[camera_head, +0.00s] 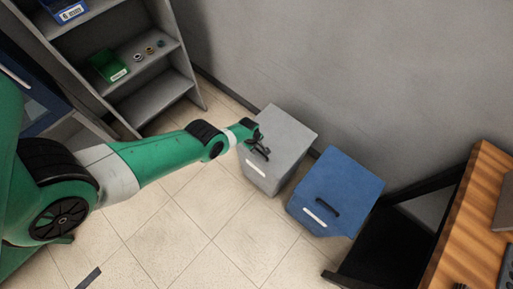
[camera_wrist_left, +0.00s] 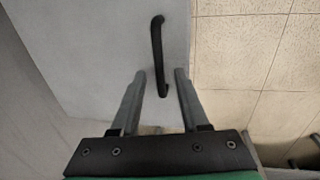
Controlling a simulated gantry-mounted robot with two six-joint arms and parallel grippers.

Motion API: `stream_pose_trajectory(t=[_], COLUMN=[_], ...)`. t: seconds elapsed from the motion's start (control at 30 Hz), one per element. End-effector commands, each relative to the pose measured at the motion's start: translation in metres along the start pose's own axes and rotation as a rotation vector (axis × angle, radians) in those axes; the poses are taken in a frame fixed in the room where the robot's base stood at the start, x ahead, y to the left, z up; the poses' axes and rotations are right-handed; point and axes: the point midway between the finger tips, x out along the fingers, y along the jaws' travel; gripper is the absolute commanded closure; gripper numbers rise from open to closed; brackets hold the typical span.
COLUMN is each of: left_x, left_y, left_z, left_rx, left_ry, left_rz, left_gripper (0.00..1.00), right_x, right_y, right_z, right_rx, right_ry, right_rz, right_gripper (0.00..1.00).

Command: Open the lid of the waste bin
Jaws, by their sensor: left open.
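A grey bin (camera_head: 288,132) with a flat closed lid and a white label on its front stands against the wall in the head view. My left gripper (camera_head: 261,152) is over the near left part of its lid, with its fingers apart. In the left wrist view, a black bar handle (camera_wrist_left: 157,50) stands on the pale grey lid (camera_wrist_left: 85,45). My left gripper (camera_wrist_left: 160,74) is open there, one finger to each side of the handle's lower end. I cannot tell whether the fingers touch the handle. My right gripper is not in view.
A blue bin (camera_head: 345,180) with a black handle and a closed lid stands just right of the grey bin. A grey shelf (camera_head: 160,95) with a green box (camera_head: 108,66) is at the upper left. A wooden table (camera_head: 470,215) is at the right. The tiled floor in front is clear.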

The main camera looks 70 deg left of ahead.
Motion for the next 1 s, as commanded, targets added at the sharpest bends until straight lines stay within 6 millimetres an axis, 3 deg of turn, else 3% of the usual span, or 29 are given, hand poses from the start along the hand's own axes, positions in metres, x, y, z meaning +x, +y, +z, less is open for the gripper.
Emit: stream_pose_trajectory(t=[0.17, 0.43, 1.0], left_x=[-0.0009, -0.0007, -0.0005], left_y=[0.0002, 0.0001, -0.0001], left_z=[0.0, 0.0, 0.0], left_rx=[0.0, 0.0, 0.0], left_ry=[0.0, 0.0, 0.0], left_rz=[0.0, 0.0, 0.0], left_gripper=[0.55, 1.0, 1.0], right_x=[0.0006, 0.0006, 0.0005], right_y=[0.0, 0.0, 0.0], right_z=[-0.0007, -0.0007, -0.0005], right_rx=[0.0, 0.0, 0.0], right_ry=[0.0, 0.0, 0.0], right_rz=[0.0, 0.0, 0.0], right_gripper=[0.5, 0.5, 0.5])
